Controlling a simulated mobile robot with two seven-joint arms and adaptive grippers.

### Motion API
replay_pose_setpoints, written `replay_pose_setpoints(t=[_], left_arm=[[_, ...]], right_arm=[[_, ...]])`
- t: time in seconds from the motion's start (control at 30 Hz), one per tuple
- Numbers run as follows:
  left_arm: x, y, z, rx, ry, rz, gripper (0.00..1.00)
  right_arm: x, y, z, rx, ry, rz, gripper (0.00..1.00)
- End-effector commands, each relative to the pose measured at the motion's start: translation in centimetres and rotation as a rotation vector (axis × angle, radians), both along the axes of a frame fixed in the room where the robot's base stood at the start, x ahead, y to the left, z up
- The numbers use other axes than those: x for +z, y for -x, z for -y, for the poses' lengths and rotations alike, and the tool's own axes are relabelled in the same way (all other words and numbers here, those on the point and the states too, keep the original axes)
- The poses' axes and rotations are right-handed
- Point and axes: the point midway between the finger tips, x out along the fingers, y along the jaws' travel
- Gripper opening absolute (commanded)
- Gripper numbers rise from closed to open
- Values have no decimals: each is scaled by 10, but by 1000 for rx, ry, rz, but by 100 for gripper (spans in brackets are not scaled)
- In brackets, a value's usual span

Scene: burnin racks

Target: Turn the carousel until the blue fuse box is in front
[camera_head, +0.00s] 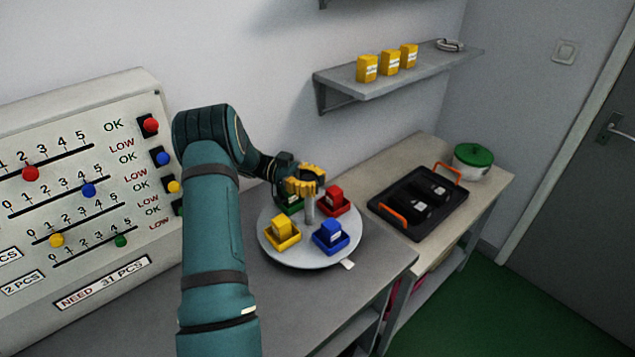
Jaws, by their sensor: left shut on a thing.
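The round grey carousel (305,259) stands on the bench and carries yellow, blue, red and green fuse boxes in matching trays. The blue fuse box (329,232) is at the near right, on the side of a small white tab (347,264) at the rim. The yellow box (282,228) is at the near left, the red box (334,195) at the far right. The green box (291,202) at the back is partly hidden by my gripper. My left gripper (308,188) is above the centre, its yellow fingers shut on the top of the grey centre post (309,212). My right gripper is not in view.
A panel with sliders and coloured buttons (85,190) stands at the left. Right of the carousel are a black tray (420,229) with orange handles and a green-lidded pot (473,161). A wall shelf (430,65) with yellow boxes hangs above.

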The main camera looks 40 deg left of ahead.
Motion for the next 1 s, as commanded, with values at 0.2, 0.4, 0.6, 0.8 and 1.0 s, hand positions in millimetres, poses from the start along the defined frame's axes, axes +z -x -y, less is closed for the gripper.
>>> replay_pose_setpoints(t=[0.2, 0.4, 0.6, 0.8, 1.0], left_arm=[[9, -1, -3, -19, -1, 17, 0], [9, -1, -3, -24, -1, 17, 0], [9, -1, -3, -24, -1, 18, 0], [8, 0, -3, -25, -2, 16, 69], [5, 0, -2, -27, -1, 11, 72]], right_arm=[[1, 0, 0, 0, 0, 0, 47], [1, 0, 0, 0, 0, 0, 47], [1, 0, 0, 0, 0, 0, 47], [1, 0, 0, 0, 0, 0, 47], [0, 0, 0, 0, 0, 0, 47]])
